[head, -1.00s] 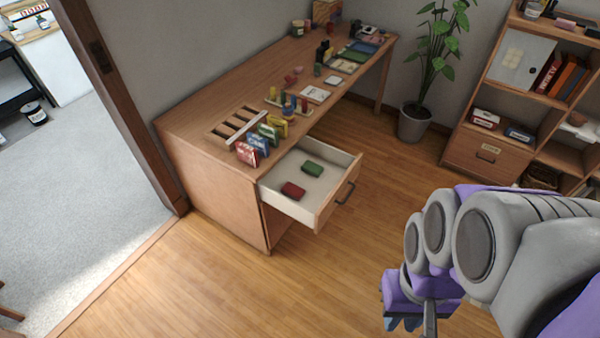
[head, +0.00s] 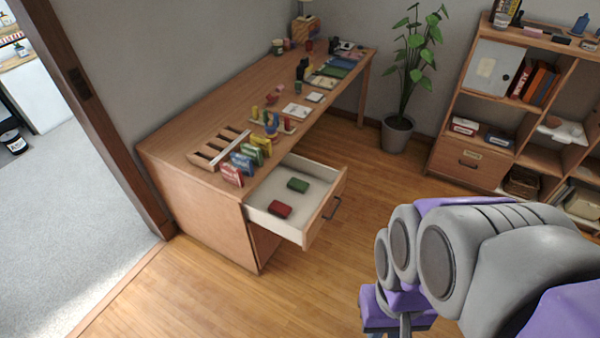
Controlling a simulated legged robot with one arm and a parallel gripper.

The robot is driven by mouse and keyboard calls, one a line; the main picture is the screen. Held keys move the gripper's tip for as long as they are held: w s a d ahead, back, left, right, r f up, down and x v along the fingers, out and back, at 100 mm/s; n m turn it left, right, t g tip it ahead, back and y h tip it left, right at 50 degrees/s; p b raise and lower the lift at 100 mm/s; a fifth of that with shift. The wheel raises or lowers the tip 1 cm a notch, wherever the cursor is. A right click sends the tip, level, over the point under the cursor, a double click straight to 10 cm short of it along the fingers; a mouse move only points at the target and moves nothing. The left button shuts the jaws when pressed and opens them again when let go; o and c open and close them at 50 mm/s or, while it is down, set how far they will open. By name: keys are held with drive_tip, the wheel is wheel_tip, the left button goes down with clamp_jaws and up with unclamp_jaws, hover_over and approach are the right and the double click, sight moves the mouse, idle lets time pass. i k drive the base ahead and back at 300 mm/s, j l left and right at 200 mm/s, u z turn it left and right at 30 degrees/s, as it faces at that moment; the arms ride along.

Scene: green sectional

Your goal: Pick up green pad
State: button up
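A red pad (head: 280,209) lies in the same drawer, nearer to me and apart from the green one. My arm reaches in from the right. The base of my gripper shows at the bottom edge, right of the drawer and well apart from it. Its fingertips are cut off by the frame, so I cannot see whether it is open or holds anything.
The wooden desk (head: 195,203) stands against the wall, with colored boxes (head: 243,163), a slotted tray (head: 217,148) and small items on top. A potted plant (head: 397,135) and a shelf unit (head: 452,146) stand behind. Wooden floor (head: 215,300) is clear before the drawer. A doorway is at left.

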sight(300, 186)
drive_tip(key=u, duration=1)
drive_tip(key=i+z, duration=0.15)
drive_tip(key=z, duration=1.5)
drive_tip(key=i+j+z, duration=0.15)
drive_tip(key=j, duration=0.25)
drive_tip(key=i+j+z, duration=0.2)
drive_tip(key=j, duration=0.25)
drive_tip(key=i+j+z, duration=0.15)
drive_tip(key=j, duration=0.3)
drive_tip(key=j+z, duration=0.15)
drive_tip(key=j, duration=0.35)
drive_tip(key=i+j+z, duration=0.2)
drive_tip(key=j, duration=0.3)
drive_tip(key=k, duration=0.05)
